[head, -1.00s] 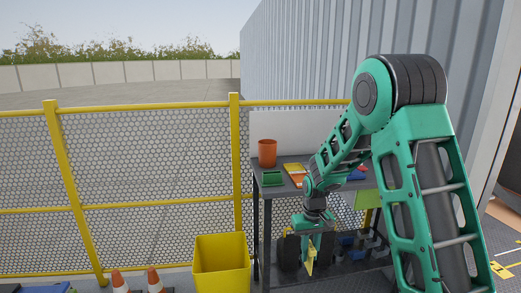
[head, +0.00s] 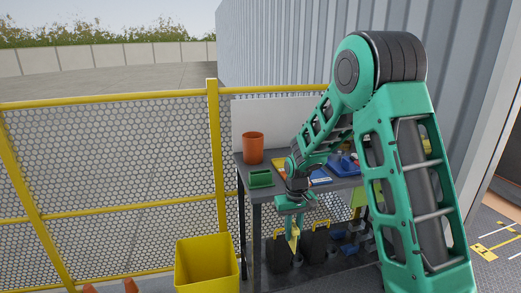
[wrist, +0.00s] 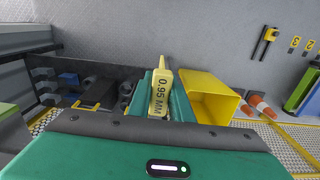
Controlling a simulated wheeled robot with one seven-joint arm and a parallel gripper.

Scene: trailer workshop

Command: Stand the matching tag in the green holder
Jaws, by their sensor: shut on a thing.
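My gripper (head: 294,238) is shut on a yellow tag (head: 294,241) and holds it in front of the workbench, below the bench top. In the wrist view the tag (wrist: 161,94) reads "0.95 MM" and sits between the jaws. The green holder (head: 260,178) is a small open tray at the left front of the bench top (head: 251,162). My gripper is to the right of the holder and lower than it, apart from it. Whether the holder has any marking is too small to tell.
An orange cup (head: 252,148) stands behind the holder. A blue tray (head: 343,166) with small items lies to the right on the bench. A yellow bin (head: 207,264) stands on the floor left of the bench. Dark cases (head: 313,243) sit on the lower shelf. A yellow-framed fence (head: 110,98) runs behind.

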